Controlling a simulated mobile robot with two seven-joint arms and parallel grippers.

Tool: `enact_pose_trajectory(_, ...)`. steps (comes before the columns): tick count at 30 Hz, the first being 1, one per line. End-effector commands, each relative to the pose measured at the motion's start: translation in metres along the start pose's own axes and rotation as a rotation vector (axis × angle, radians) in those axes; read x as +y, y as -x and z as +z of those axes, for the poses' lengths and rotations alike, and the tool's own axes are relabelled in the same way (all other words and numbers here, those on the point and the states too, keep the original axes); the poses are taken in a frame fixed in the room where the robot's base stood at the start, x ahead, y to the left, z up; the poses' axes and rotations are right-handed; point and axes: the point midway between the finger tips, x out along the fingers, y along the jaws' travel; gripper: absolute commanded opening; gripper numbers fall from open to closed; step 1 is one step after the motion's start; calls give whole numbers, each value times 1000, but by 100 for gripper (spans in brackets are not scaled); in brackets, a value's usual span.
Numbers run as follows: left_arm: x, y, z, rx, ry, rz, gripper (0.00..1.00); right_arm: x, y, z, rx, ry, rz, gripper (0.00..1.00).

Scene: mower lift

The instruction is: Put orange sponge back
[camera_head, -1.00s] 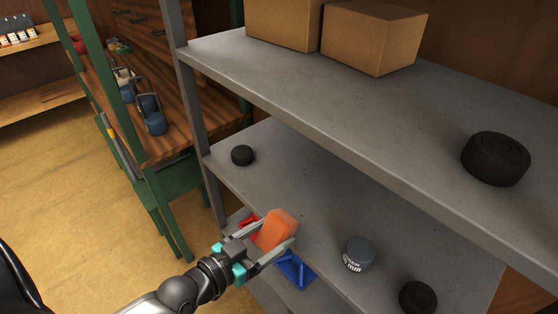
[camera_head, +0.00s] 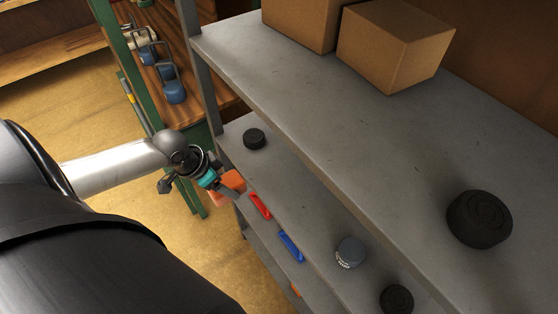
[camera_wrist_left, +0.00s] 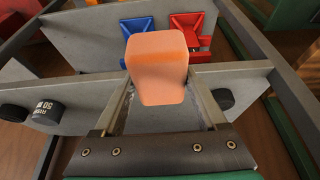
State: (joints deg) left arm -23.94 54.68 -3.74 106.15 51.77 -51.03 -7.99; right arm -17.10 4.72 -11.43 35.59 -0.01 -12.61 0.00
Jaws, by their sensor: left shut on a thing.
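My left gripper (camera_head: 231,189) is shut on the orange sponge (camera_head: 232,181), at the front edge of the middle shelf. The arm and gripper hide part of the sponge in the head view. In the left wrist view the sponge (camera_wrist_left: 157,66) is a rounded block between the two fingers (camera_wrist_left: 160,100), with its top part sticking out beyond them. A red holder (camera_wrist_left: 188,27) and a blue holder (camera_wrist_left: 136,28) lie beyond it. In the head view only narrow parts of the red holder (camera_head: 260,206) and blue holder (camera_head: 291,246) show. My right gripper is not in view.
The grey middle shelf (camera_head: 300,206) carries a small black puck (camera_head: 254,139), a grey labelled tin (camera_head: 350,252) and a black wheel (camera_head: 396,299). The upper shelf (camera_head: 330,120) holds cardboard boxes (camera_head: 395,45) and a black wheel (camera_head: 479,219). A green-framed bench (camera_head: 120,50) stands behind.

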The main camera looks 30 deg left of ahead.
Motion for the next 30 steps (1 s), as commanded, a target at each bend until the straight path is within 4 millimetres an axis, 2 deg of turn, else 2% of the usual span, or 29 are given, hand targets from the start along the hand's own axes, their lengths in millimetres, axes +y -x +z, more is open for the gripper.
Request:
enact_pose_trajectory(1,0,-3,-10,8,-1,-1,30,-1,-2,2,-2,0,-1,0)
enact_pose_trajectory(11,0,-21,-52,8,1,-1,30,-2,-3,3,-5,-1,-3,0)
enact_pose_trajectory(24,0,-47,-118,8,0,0,30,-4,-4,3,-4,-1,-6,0)
enact_pose_trajectory(30,0,-56,-138,4,-1,-1,30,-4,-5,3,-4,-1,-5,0)
